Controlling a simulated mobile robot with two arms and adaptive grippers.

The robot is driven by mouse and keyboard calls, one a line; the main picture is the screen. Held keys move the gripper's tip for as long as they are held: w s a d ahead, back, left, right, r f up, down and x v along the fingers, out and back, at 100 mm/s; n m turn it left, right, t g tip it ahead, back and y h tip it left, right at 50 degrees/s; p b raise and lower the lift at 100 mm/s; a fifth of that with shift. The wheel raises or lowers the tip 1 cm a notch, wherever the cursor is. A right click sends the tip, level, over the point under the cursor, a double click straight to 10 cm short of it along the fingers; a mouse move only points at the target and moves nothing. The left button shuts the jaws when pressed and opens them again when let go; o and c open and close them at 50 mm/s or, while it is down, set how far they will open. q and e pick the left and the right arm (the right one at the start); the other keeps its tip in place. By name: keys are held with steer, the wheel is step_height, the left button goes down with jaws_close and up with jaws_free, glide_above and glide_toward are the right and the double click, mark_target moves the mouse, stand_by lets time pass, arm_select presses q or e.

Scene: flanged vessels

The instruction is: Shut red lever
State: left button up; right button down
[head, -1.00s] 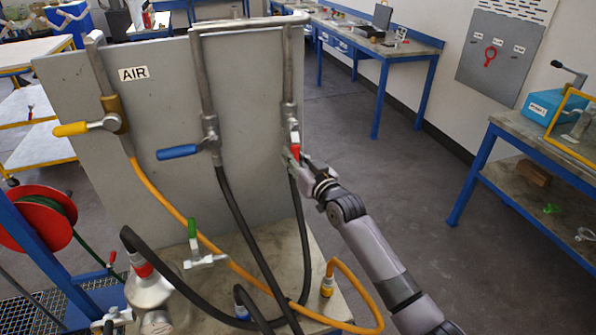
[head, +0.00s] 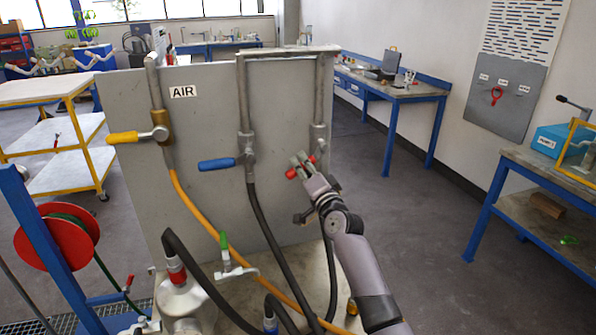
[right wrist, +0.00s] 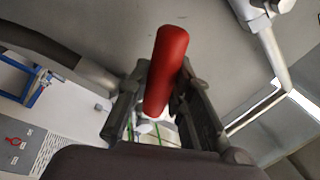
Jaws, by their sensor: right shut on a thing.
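The red lever (head: 291,174) sits on the right-hand pipe of the grey panel (head: 210,120). Its handle now lies roughly sideways, pointing left and slightly down from the valve, and is partly hidden by my fingers. My right gripper (head: 302,164) is shut on the red handle. In the right wrist view the red handle (right wrist: 166,70) stands between the two fingers (right wrist: 160,110), its rounded end free. My left gripper is not in view.
A blue lever (head: 217,164) and a yellow lever (head: 123,138) also stick out left on neighbouring pipes. Hoses hang below them. A green-handled valve (head: 223,241) stands low in front. Blue workbenches stand right and behind, with open floor between.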

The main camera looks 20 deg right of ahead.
steer(key=shift+a+r+m+p, duration=0.3)
steer(key=shift+r+m, duration=0.2)
steer(key=shift+m, duration=0.1)
steer(key=shift+a+r+m+h+p, duration=0.15)
steer(key=shift+r+m+h+p, duration=0.5)
steer(key=shift+m, duration=0.35)
steer(key=shift+a+r+m+h+p, duration=0.1)
steer(key=shift+r+m+h+p, duration=0.3)
steer(key=shift+m+p, duration=0.6)
steer(key=shift+r+m, duration=0.4)
steer(key=shift+m, duration=0.5)
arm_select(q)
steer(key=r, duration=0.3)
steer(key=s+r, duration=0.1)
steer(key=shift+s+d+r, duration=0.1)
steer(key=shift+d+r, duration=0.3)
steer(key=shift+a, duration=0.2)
arm_select(e)
steer(key=shift+r, duration=0.1)
steer(key=c, duration=1.4)
jaws_free()
